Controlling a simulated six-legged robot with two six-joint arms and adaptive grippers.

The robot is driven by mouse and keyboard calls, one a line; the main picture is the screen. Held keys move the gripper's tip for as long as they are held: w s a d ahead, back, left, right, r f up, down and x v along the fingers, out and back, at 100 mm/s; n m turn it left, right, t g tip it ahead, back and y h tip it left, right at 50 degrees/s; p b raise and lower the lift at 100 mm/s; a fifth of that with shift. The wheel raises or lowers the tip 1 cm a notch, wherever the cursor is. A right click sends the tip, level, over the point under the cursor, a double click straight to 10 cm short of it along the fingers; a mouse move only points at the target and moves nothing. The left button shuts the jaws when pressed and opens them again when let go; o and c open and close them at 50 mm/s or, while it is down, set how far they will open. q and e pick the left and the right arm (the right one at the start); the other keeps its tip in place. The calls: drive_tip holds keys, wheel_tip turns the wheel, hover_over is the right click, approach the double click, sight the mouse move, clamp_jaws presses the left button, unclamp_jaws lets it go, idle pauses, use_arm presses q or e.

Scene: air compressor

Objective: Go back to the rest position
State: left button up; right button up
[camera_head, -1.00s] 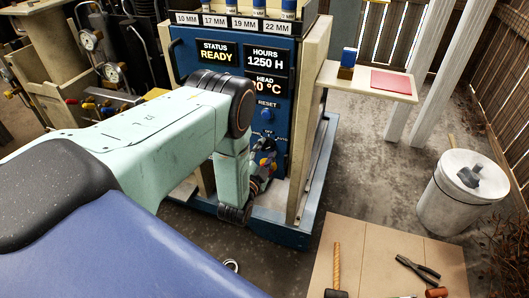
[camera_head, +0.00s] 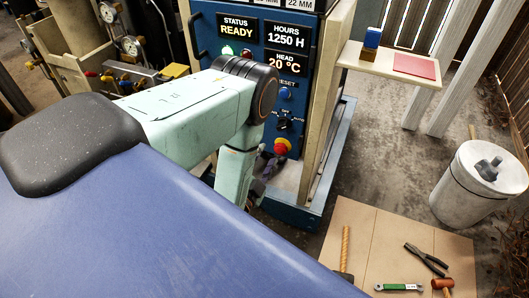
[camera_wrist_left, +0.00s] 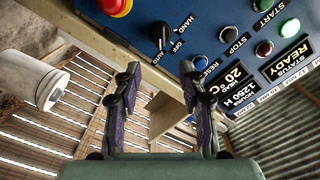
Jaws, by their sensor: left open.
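My left gripper (camera_wrist_left: 160,72) is open and empty in the left wrist view, its two dark purple fingers spread apart. In the head view it is mostly hidden behind my left forearm, low in front of the compressor's blue control panel (camera_head: 243,65). The panel's displays read READY, 1250 H and 20 °C. The red button (camera_head: 282,147) and the HAND/OFF/AUTO knob (camera_wrist_left: 160,33) show uncovered, apart from the fingers. A green light (camera_head: 227,50) is lit. My right gripper is not in view.
A side shelf (camera_head: 388,62) with a blue-and-wood block and a red pad is right of the compressor. A white lidded bin (camera_head: 478,183) stands at right. A mat (camera_head: 385,228) holds pliers, a green wrench and hammers. Gauges and valves (camera_head: 130,45) are at left.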

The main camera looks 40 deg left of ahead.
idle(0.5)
use_arm(q)
drive_tip(key=s+d+f+n+g+h, duration=0.2)
drive_tip(key=s+d+f+n+g, duration=0.1)
drive_tip(key=s+f+g, duration=0.4)
drive_tip(key=s+d+f+n+g+h, duration=0.1)
drive_tip(key=s+d+f+n+g, duration=0.2)
drive_tip(key=s+f, duration=0.4)
drive_tip(key=s+d+r+n+g, duration=0.1)
drive_tip(key=s+d+r+g, duration=0.1)
drive_tip(key=s, duration=0.5)
drive_tip(key=s+d+r+n+g+h, duration=0.1)
drive_tip(key=s+r+g, duration=0.4)
drive_tip(key=s, duration=0.1)
drive_tip(key=shift+s+d+r, duration=0.2)
drive_tip(key=shift+s+d, duration=0.15)
drive_tip(key=shift+s, duration=0.05)
